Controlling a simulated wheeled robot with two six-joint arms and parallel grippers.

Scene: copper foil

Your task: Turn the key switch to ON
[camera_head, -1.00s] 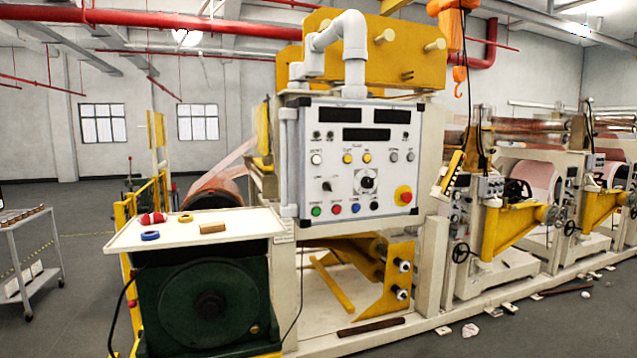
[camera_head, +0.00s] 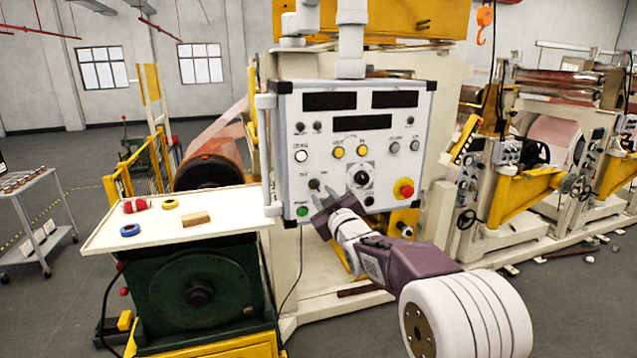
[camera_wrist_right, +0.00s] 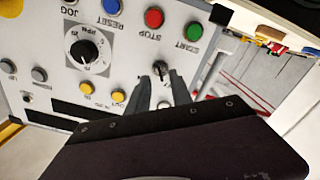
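The control panel (camera_head: 290,130) is a white board with displays, buttons and a dial. The key switch (camera_head: 314,184) is a small dark knob left of the dial, just above the fingertips of my right gripper (camera_head: 323,198). In the right wrist view, where the panel appears upside down, the key switch (camera_wrist_right: 160,69) shows at the tips of the two grey fingers of my right gripper (camera_wrist_right: 160,80). The fingers are apart, with a gap between them. Contact with the key cannot be told. Its position label is not readable. My left gripper is not in view.
A green start button (camera_wrist_right: 194,31) and a red stop button (camera_wrist_right: 154,17) sit close to the key switch. The speed dial (camera_head: 361,178) and red emergency stop (camera_head: 403,188) are to its right. A white shelf (camera_head: 235,205) with tape rolls juts out left of the panel.

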